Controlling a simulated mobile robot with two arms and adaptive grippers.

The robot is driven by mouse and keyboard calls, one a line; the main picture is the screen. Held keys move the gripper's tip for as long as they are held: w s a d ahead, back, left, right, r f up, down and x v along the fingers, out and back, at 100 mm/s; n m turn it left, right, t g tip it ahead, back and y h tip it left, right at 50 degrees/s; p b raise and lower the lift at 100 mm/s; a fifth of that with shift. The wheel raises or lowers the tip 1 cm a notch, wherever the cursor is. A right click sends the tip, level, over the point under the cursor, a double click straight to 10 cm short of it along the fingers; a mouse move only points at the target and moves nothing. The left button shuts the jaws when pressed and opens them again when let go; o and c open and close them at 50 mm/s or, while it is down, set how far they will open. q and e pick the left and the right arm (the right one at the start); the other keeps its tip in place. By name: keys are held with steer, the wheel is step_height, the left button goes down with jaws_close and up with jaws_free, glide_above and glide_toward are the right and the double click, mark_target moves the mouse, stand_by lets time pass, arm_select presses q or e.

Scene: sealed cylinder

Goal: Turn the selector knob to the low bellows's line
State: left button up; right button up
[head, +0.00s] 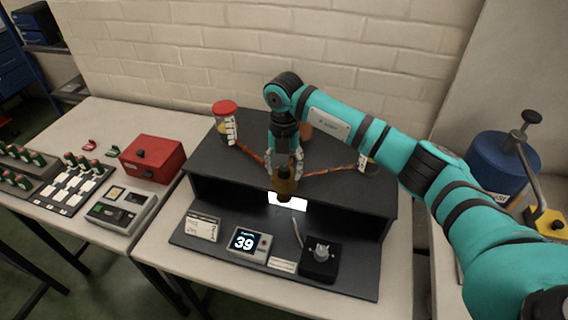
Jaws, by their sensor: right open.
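The selector knob (322,252) looks like a small grey knob on a black box, at the front right of the dark stand's lower step. My right gripper (284,174) points down over the front edge of the stand's upper shelf, behind and left of the knob and apart from it. Its fingers are open, with a dark amber piece showing between and below them; I cannot tell whether they touch it. A red-capped jar with a white ribbed piece (230,130), possibly a bellows, stands at the shelf's left. Another ribbed piece (363,161) is at its right, partly hidden by my arm. My left gripper is out of view.
Orange tubes (330,170) run across the shelf (228,162). A display reading 39 (245,242) and a white card (203,228) sit left of the knob. A red box (152,158) is on the left table. A blue cylinder (497,165) stands at the right.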

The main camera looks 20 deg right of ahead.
jaws_close()
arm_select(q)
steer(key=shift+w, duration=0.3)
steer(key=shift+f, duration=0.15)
